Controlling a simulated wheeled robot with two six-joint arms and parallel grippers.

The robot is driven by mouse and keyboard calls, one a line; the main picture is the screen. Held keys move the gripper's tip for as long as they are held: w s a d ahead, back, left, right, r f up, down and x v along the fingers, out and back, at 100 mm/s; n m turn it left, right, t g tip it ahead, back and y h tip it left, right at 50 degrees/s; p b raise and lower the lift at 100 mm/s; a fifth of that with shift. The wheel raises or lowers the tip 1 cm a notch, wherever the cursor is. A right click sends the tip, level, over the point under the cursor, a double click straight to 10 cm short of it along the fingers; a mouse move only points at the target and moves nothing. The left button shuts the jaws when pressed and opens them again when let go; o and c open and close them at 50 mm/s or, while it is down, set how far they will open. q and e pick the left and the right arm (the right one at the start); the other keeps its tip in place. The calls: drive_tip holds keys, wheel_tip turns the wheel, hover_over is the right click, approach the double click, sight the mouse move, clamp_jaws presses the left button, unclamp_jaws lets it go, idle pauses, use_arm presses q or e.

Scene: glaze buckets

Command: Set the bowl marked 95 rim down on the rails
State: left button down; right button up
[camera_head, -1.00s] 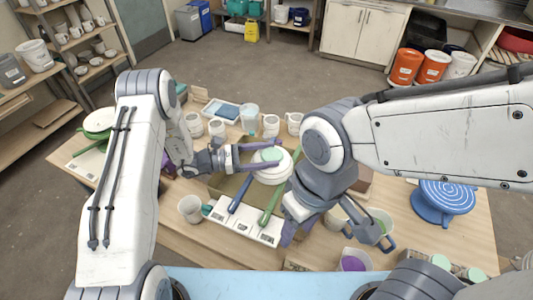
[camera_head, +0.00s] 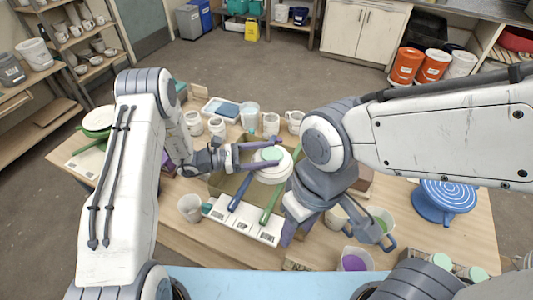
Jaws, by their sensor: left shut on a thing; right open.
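A white bowl (camera_head: 271,174) with a pale green foot (camera_head: 271,154) on top is rim down over the tan tray (camera_head: 218,184). A blue rail (camera_head: 240,192) and a green rail (camera_head: 271,203) run across the tray under or close to the bowl; whether its rim touches them I cannot tell. My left gripper (camera_head: 264,157) reaches in from the left with purple fingers and is shut on the bowl. No number is readable on it. My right gripper (camera_head: 291,231) is open, near the tray's front right, mostly hidden by its own wrist.
White marked tiles (camera_head: 242,225) line the tray's front. Several mugs and a clear jug (camera_head: 250,117) stand behind it. A cup (camera_head: 190,208) stands at the left. A purple-filled jug (camera_head: 355,261), a green-filled jug (camera_head: 380,219) and a blue striped piece (camera_head: 446,198) are at the right.

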use_arm(q)
drive_tip(key=shift+f, duration=0.15)
unclamp_jaws()
